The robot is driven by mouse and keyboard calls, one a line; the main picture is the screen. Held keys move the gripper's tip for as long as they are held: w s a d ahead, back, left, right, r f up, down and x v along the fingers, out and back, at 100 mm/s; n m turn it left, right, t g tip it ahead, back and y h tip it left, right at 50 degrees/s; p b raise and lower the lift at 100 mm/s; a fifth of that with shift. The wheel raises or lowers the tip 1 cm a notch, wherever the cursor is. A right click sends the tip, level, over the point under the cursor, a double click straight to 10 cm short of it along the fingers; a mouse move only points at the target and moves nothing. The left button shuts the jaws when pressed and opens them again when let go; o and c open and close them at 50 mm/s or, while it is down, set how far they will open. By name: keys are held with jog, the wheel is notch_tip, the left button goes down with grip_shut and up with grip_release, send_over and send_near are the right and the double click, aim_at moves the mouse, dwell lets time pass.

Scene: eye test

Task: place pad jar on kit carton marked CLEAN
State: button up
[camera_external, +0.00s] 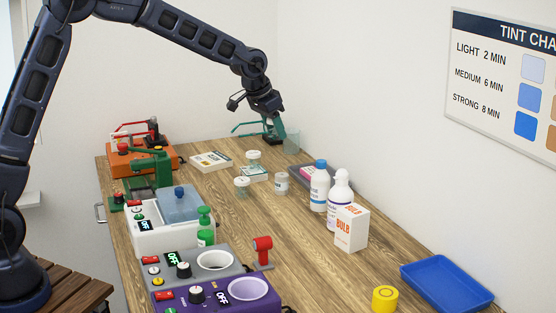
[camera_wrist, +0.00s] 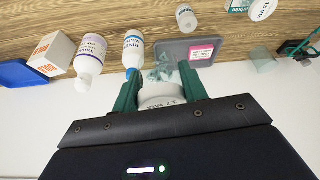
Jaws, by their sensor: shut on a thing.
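In the wrist view my gripper (camera_wrist: 158,82) is shut on a jar (camera_wrist: 160,95) with a white surface reading "17 MAY" and pale contents showing beyond it. In the external view my gripper (camera_external: 283,140) is raised near the back right table edge; a clear vessel (camera_external: 292,143) shows by its fingertips, and I cannot tell if it is held. Two flat cartons, one white (camera_external: 211,162) and one with teal print (camera_external: 254,174), lie at the back; I cannot read CLEAN on either. A white-lidded jar (camera_external: 253,157) is on or just behind the teal-printed carton.
Another clear jar (camera_external: 242,188) and a small white jar (camera_external: 281,183) stand nearby. A grey tray (camera_wrist: 172,53) with a pink-labelled item is below my gripper. Bottles (camera_external: 319,186), a bulb box (camera_external: 351,228) and a blue tray (camera_external: 445,284) line the right side. Devices crowd the left.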

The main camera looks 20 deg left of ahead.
jog(key=w+a+n+y, duration=0.1)
jog(key=w+a+n, duration=0.2)
jog(key=w+a, duration=1.05)
jog(key=r+n+t+y, duration=0.1)
jog(key=n, duration=0.1)
send_over(213, 157)
jog(key=s, duration=0.2)
jog(key=f, duration=1.9)
jog(key=shift+w+a+f, duration=0.1)
jog(key=shift+w+f, duration=0.05)
jog(key=shift+w, duration=0.05)
jog(key=shift+f, duration=0.1)
jog(key=o, duration=1)
jog(key=shift+c, duration=0.2)
jog(key=shift+o, duration=0.2)
